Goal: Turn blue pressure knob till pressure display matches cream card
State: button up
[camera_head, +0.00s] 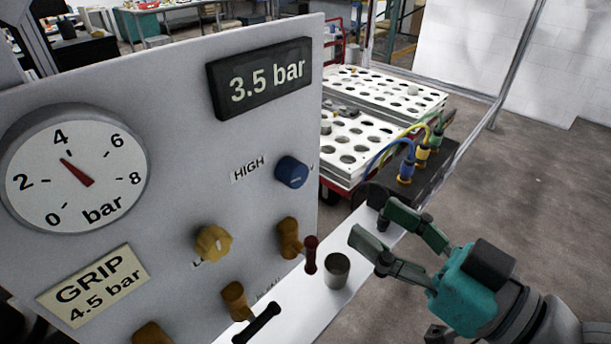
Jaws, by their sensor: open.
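The blue knob (292,172) sits on the grey panel at its right side, next to the label "HIGH". The dark pressure display (259,79) at the panel's top right reads 3.5 bar. The cream card (94,284) at the panel's lower left reads "GRIP 4.5 bar". The round gauge (74,168) at left has a red needle near 4. My gripper (382,227) is at the lower right, open and empty, with green-tipped fingers pointing left. It is apart from the blue knob, to its right and lower in the picture.
A yellow knob (213,243) and several brass fittings (289,238) stick out of the panel's lower part. A metal cup (336,270) and a dark red handle (311,255) stand on the white ledge. White trays with holes (345,142) lie behind, near colored cables.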

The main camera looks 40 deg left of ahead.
aim_at(300, 177)
jog(key=shift+n+g, duration=0.7)
jog(key=shift+n, duration=0.1)
jog(key=a, duration=0.3)
jog(key=a+r, duration=0.1)
jog(key=a, duration=0.7)
jog(key=shift+s+a+r, duration=0.15)
jog(key=shift+s+r, duration=0.1)
jog(key=shift+r, duration=0.1)
jog(key=c, duration=1.2)
